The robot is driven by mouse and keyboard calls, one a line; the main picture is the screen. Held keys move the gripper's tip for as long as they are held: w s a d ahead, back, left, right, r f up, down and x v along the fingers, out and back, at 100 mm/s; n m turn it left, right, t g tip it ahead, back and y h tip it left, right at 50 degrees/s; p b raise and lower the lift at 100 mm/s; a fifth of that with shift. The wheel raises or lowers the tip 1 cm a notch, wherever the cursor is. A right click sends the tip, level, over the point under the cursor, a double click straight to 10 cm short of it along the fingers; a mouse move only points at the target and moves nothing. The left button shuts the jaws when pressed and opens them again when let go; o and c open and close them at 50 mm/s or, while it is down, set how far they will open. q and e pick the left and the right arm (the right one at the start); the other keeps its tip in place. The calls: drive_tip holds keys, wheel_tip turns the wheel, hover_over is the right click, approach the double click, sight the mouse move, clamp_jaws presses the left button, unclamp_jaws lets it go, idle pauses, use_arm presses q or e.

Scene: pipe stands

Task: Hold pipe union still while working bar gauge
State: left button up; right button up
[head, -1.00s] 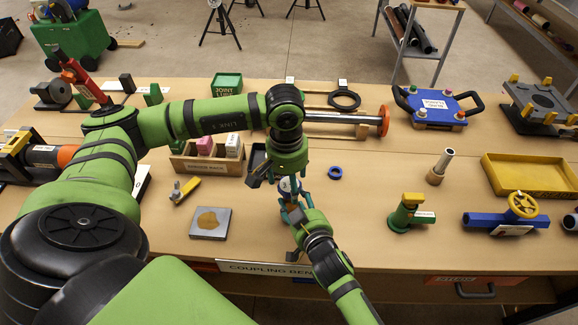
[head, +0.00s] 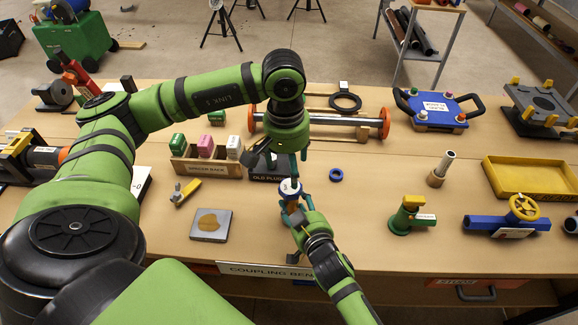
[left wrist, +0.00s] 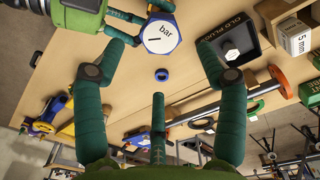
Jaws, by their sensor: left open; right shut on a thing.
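The bar gauge (head: 289,187) has a white face and a blue rim, and stands at the bench's front middle. In the left wrist view the gauge (left wrist: 160,35) shows the word "bar" and a dark needle. My left gripper (head: 293,168) is open just above and behind the gauge, its green fingers spread and apart from it. My right gripper (head: 292,208) is shut low on the fitting under the gauge, from the front. The pipe union there is mostly hidden by the right fingers and the gauge.
A blue ring (head: 336,174) lies right of the gauge. A spacer rack (head: 205,168) and a dark "old plug" tray (head: 268,176) stand behind left. A green valve stand (head: 408,214) is to the right. The bench between ring and stand is clear.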

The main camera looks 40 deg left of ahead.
drive_tip(key=shift+d+f, duration=0.2)
drive_tip(key=shift+f, duration=0.15)
use_arm(q)
wheel_tip(320, 180, up, 11)
drive_tip(key=shift+s+f, duration=0.15)
drive_tip(key=shift+s, duration=0.15)
use_arm(e)
drive_tip(key=o, duration=1.4)
use_arm(q)
drive_tip(key=shift+w+a, duration=0.1)
drive_tip(key=shift+w, duration=0.05)
use_arm(e)
drive_tip(key=shift+w+a+r, duration=0.1)
drive_tip(key=shift+a, duration=0.05)
drive_tip(key=shift+r, duration=0.1)
drive_tip(key=shift+r, duration=0.1)
drive_tip(key=shift+v, duration=3.95)
